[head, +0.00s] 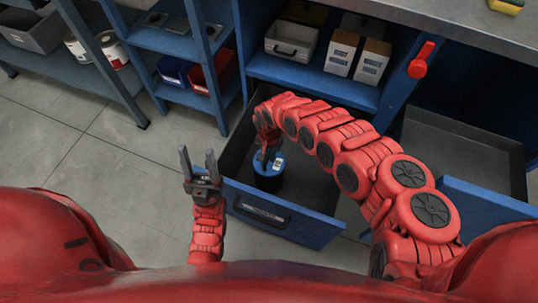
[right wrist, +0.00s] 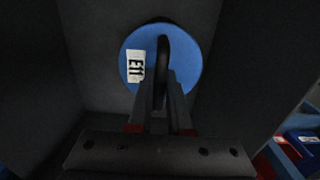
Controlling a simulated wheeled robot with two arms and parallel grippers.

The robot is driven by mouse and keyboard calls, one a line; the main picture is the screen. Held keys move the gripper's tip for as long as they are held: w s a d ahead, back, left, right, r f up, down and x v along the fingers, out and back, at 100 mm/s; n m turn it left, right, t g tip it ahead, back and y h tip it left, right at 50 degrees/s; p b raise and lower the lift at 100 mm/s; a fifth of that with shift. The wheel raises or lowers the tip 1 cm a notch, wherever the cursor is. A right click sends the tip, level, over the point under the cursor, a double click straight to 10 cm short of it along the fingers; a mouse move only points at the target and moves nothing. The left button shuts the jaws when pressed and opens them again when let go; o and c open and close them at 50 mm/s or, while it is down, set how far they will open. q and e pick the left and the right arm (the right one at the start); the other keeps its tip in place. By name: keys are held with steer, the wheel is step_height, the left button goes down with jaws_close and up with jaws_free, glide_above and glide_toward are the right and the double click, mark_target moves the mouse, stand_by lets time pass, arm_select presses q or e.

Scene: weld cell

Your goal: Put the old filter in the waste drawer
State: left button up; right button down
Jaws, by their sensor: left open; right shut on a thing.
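The old filter (head: 268,182) is a dark cylinder with a blue top, inside the open drawer (head: 327,233) with a blue front and grey inner walls. In the right wrist view the filter's round blue top (right wrist: 188,62) carries a white label marked "E11" and a black loop handle. My right gripper (head: 268,157) reaches down into the drawer. It also shows in the right wrist view (right wrist: 160,92), shut on the handle. I cannot tell if the filter touches the drawer floor. My left gripper (head: 199,166) is open and empty, left of the drawer.
A second open drawer (head: 490,203) is at the right. A blue shelf above holds a white bin (head: 291,41) and white boxes (head: 372,62). A red handle (head: 421,60) is on the blue frame. Blue and red bins (head: 207,77) stand at the left. Floor at left is clear.

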steer(key=c, duration=0.8)
jaws_free()
steer(key=shift+c, duration=0.2)
step_height(320, 180, up, 12)
steer(key=p, duration=0.4)
steer(key=shift+r, duration=0.1)
